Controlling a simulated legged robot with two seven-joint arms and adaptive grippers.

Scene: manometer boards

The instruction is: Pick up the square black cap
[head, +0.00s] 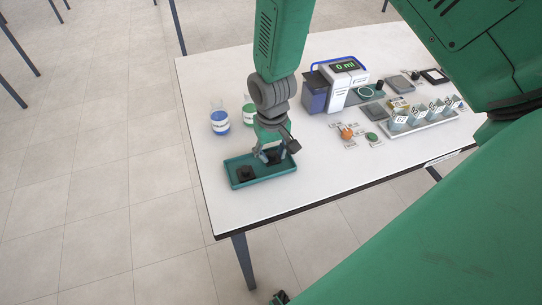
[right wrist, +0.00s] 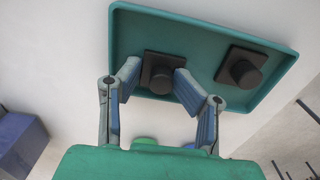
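Two square black caps with round knobs lie in a shallow green tray (head: 262,179). In the right wrist view, one cap (right wrist: 160,76) is between my right gripper's fingers and the other cap (right wrist: 241,70) lies to its right in the tray (right wrist: 205,22). In the head view, one cap (head: 245,173) shows at the tray's left; the other is mostly hidden by the gripper. My right gripper (head: 272,156) is low over the tray. Its fingers (right wrist: 157,77) are apart, on either side of the knob, with a gap at the left finger. My left gripper is not identifiable.
A flask with blue liquid (head: 220,122) and one with green (head: 249,114) stand behind the tray. A device reading "0 ml" (head: 343,85) and a rack of several marked containers (head: 422,122) are to the right. The table's front edge is close to the tray.

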